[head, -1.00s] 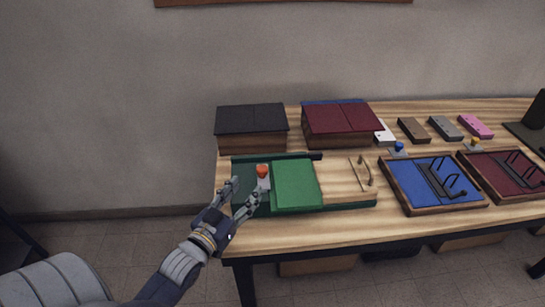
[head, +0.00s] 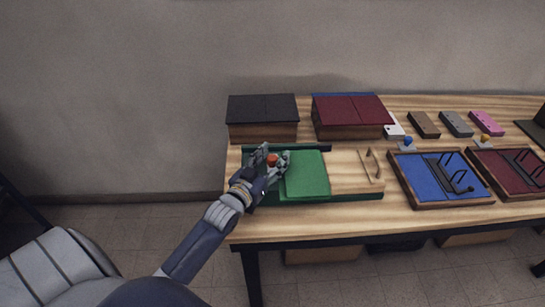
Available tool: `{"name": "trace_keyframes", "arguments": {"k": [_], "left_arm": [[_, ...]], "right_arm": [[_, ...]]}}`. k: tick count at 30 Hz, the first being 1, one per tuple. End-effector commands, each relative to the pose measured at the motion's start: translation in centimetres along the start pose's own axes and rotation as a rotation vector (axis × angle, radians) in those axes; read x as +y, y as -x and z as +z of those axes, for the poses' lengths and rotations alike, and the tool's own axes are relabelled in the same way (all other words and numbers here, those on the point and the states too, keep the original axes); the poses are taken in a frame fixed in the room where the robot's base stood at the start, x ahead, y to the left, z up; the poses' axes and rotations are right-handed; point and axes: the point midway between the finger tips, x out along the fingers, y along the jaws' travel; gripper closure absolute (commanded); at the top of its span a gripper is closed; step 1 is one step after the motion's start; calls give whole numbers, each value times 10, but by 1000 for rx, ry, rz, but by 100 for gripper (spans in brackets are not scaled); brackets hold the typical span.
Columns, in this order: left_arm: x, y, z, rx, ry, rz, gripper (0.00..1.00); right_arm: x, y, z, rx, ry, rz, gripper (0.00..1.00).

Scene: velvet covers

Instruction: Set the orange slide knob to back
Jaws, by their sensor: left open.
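The orange slide knob (head: 271,160) sits near the left end of a dark green tray (head: 340,196) on the wooden table. A bright green panel (head: 306,175) lies just right of the knob. My left gripper (head: 271,158) is open, with its fingers on either side of the knob. I cannot tell whether they touch it. The knob's base and part of the tray's left end are hidden behind the hand. My right gripper is not in view.
A black-topped box (head: 263,118) and a dark red-topped box (head: 351,117) stand behind the tray. A wooden handle (head: 371,164) is at the tray's right. Blue (head: 433,176) and dark red (head: 512,168) trays with black levers lie further right, near small blocks.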

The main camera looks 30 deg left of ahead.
Motion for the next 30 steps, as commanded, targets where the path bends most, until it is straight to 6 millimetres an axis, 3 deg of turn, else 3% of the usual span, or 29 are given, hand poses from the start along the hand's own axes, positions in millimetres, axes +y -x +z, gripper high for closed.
{"name": "trace_keyframes", "arguments": {"k": [7,14,20,30], "left_arm": [[0,-1,0,0,0,0,52],[0,0,0,0,0,0,100],[-4,2,0,-2,-2,0,100],[-38,26,2,-5,0,1,100]], "right_arm": [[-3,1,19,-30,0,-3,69],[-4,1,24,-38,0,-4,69],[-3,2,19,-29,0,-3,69],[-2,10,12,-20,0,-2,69]]}}
